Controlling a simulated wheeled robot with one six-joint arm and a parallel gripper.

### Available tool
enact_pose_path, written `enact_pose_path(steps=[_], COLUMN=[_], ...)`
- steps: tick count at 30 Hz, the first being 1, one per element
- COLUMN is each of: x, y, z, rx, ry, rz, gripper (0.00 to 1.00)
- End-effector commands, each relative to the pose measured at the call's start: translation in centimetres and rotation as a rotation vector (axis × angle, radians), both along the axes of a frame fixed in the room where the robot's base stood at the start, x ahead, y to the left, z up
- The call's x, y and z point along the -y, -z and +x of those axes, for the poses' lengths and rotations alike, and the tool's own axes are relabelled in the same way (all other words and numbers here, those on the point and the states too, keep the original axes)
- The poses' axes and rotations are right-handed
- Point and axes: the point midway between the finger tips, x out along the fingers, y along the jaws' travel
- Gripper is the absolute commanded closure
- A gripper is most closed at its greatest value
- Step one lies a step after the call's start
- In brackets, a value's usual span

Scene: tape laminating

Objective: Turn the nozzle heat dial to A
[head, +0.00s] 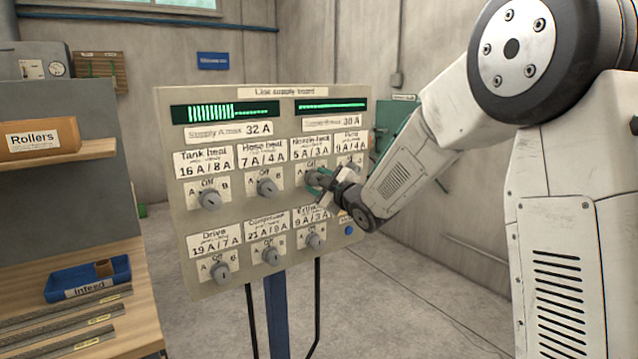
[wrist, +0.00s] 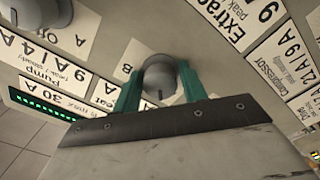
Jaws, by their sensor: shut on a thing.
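The nozzle heat dial (head: 313,177) is a grey knob on the upper row of the line supply board (head: 180,250), under the label "Nozzle heat 5 A / 3 A" (head: 311,147). My gripper (head: 322,183) reaches it from the right. In the wrist view the same grey knob (wrist: 160,77) sits between the green fingers of my gripper (wrist: 160,88), which are shut on its sides. A dark mark on the knob points down in that picture. A "B" shows just left of the knob there; its A mark is hidden, so I cannot tell the setting for sure.
The pump dial (wrist: 38,10) is close by in the wrist view. The tank heat (head: 209,199) and hose heat (head: 267,187) dials are to the left, with the drive (head: 220,271), compressor (head: 271,256) and extraction (head: 315,241) dials below. A wooden bench with a blue tray (head: 88,280) stands at left.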

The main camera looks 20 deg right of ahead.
Motion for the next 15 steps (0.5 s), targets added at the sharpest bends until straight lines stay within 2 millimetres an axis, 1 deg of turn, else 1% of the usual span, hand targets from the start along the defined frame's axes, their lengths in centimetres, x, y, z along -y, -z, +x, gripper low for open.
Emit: enact_pose_path(steps=[7, 15], x=[0.02, 0.02], y=[-0.06, -0.07], z=[0.01, 0.01], rx=[0.026, 0.033], ry=[0.000, 0.000], rz=[-0.077, -0.097], gripper=[0.81, 0.81])
